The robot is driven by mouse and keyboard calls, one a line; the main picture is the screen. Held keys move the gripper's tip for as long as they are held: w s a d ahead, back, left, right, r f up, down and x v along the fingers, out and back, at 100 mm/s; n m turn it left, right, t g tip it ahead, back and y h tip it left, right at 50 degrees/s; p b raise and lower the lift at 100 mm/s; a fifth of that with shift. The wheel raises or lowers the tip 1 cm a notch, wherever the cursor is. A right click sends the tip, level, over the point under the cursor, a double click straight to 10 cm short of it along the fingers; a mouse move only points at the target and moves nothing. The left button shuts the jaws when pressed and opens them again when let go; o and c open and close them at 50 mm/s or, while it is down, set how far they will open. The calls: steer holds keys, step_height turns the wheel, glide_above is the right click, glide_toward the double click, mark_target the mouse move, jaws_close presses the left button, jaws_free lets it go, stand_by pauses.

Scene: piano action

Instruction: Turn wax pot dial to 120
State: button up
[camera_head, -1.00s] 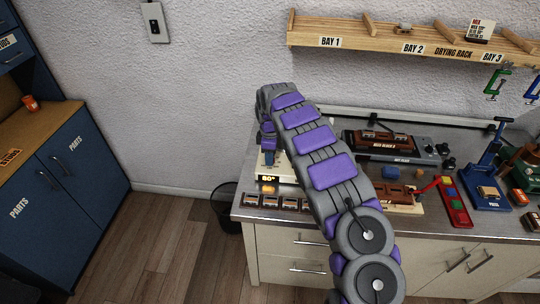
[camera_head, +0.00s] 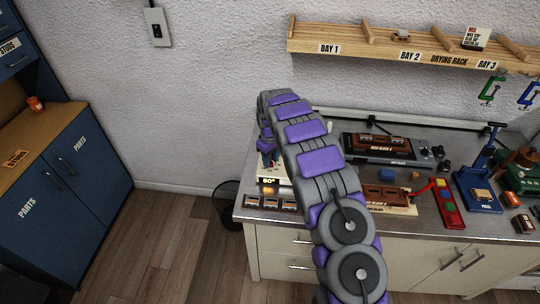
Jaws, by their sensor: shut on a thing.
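The wax pot unit (camera_head: 263,186) stands at the left end of the steel workbench, mostly hidden behind my arm. Its pale front carries a lit amber display (camera_head: 268,181) that appears to read 60°. My gripper (camera_head: 268,160) points down just above and behind the display, at the dial's place. Its fingers are small and partly covered by my wrist. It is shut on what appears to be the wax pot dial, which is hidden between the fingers.
Several small framed blocks (camera_head: 271,202) line the bench's front left edge. Right of my arm are a hot plate (camera_head: 385,150), a red tray (camera_head: 447,207) and a blue press (camera_head: 480,185). The drying rack (camera_head: 370,44) hangs above. A bin (camera_head: 228,205) stands left of the bench.

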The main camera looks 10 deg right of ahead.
steer(key=m+p, duration=0.1)
steer(key=m, duration=0.4)
steer(key=shift+m+p, duration=0.3)
steer(key=shift+p, duration=0.1)
steer(key=shift+m+p, duration=0.55)
steer(key=shift+m, duration=1.65)
steer(key=shift+s, duration=0.1)
steer(key=o, duration=1)
steer(key=shift+o, duration=0.2)
step_height(320, 180, up, 17)
steer(key=p, duration=0.1)
steer(key=shift+r, duration=0.15)
